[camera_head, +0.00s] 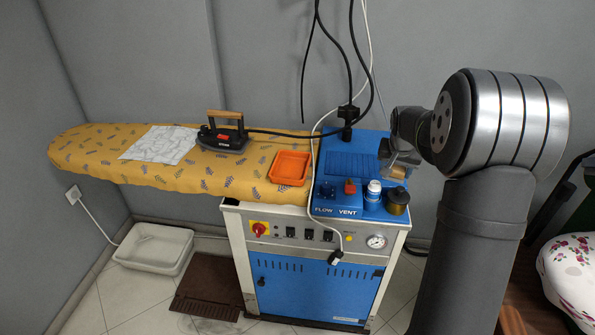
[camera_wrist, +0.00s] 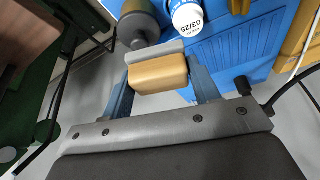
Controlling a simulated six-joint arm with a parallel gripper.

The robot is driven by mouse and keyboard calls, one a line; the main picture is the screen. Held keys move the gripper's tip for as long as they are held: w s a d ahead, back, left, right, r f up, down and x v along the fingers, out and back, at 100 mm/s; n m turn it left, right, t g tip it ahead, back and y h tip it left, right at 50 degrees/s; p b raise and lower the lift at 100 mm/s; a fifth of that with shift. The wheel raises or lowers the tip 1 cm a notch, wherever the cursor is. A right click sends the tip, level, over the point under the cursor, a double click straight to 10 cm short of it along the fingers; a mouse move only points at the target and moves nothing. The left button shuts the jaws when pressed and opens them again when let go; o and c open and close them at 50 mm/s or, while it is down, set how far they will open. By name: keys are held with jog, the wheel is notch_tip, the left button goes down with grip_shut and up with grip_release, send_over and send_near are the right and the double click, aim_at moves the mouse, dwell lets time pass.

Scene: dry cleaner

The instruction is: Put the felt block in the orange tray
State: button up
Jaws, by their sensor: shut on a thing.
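The felt block (camera_wrist: 158,75) is a tan wooden block with a grey felt layer along one side. My gripper (camera_wrist: 160,78) is shut on it, with one finger at each end of the block in the wrist view. In the head view my gripper (camera_head: 388,150) is above the right side of the blue machine top, and the block there is small and partly hidden. The orange tray (camera_head: 290,180) is a shallow, empty tray on the right end of the ironing board, to the left of my gripper.
An iron (camera_head: 222,140) and a white cloth (camera_head: 160,145) lie on the yellow ironing board (camera_head: 100,165). Cables and a hose hang behind the tray.

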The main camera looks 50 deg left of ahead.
jog(key=s+a+r+n, duration=0.2)
jog(key=s+a+r, duration=0.2)
jog(key=s+a, duration=1.05)
send_over(290, 173)
jog(key=d, duration=0.2)
jog(key=shift+y, duration=0.4)
jog(key=f, duration=0.6)
jog(key=shift+s+a+f, duration=0.1)
jog(key=shift+s+a, duration=0.15)
jog(key=shift+s, duration=0.15)
jog(key=shift+s+a+f, duration=0.15)
jog(key=shift+a+f, duration=0.1)
jog(key=shift+f, duration=1.9)
jog(key=o, duration=0.5)
jog(key=shift+f, duration=0.2)
jog(key=shift+o, duration=1)
jog(key=shift+r, duration=0.1)
